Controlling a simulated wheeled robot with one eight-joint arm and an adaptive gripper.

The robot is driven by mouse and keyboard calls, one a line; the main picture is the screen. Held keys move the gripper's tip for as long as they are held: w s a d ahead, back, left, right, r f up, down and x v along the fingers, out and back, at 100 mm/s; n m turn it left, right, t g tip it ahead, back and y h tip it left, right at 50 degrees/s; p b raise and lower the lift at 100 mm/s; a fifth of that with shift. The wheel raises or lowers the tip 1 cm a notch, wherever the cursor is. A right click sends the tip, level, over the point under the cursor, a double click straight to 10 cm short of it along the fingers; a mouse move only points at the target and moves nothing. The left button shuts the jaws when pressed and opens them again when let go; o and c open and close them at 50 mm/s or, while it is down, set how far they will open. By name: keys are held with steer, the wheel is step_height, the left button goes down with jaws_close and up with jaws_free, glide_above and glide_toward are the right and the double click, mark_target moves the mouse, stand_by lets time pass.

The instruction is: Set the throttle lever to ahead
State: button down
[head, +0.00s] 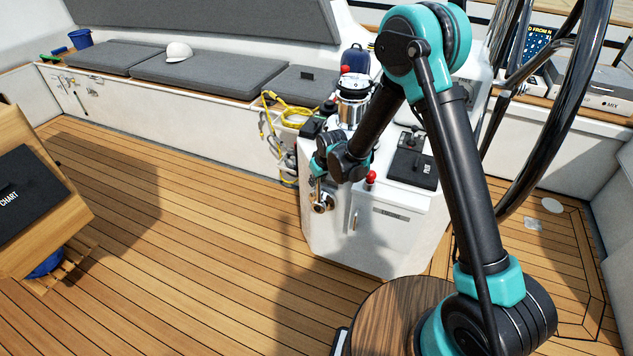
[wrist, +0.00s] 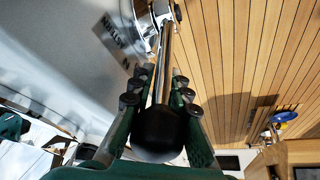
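The throttle lever (wrist: 166,50) has a chrome shaft, a round chrome hub (wrist: 152,18) and a black knob (wrist: 158,132). In the head view its chrome hub (head: 322,203) shows low on the left side of the white pedestal (head: 390,245). The lettering "N" and "ASTERN" (wrist: 112,40) is on the pedestal beside the hub. My gripper (wrist: 162,82) has its two green fingers with black pads on either side of the lever, with the knob between them. Whether the pads press on it I cannot tell. In the head view, my wrist hides most of the lever and fingers.
A red-knobbed lever (head: 371,177) and a black pilot panel (head: 412,168) are on the pedestal. A steering wheel (head: 560,120) stands at the right. Yellow rope (head: 290,106) hangs behind the pedestal. A chart table (head: 40,200) is at the left. The teak deck (head: 190,240) between is clear.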

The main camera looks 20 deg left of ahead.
steer(key=shift+a, duration=0.1)
stand_by(0.3)
steer(key=a+h, duration=0.2)
steer(key=a+f+h, duration=0.1)
steer(key=a+h, duration=0.1)
steer(key=shift+w+a+n, duration=0.1)
steer(key=shift+w+n, duration=0.05)
steer(key=shift+n, duration=0.15)
steer(key=c, duration=1.5)
jaws_free()
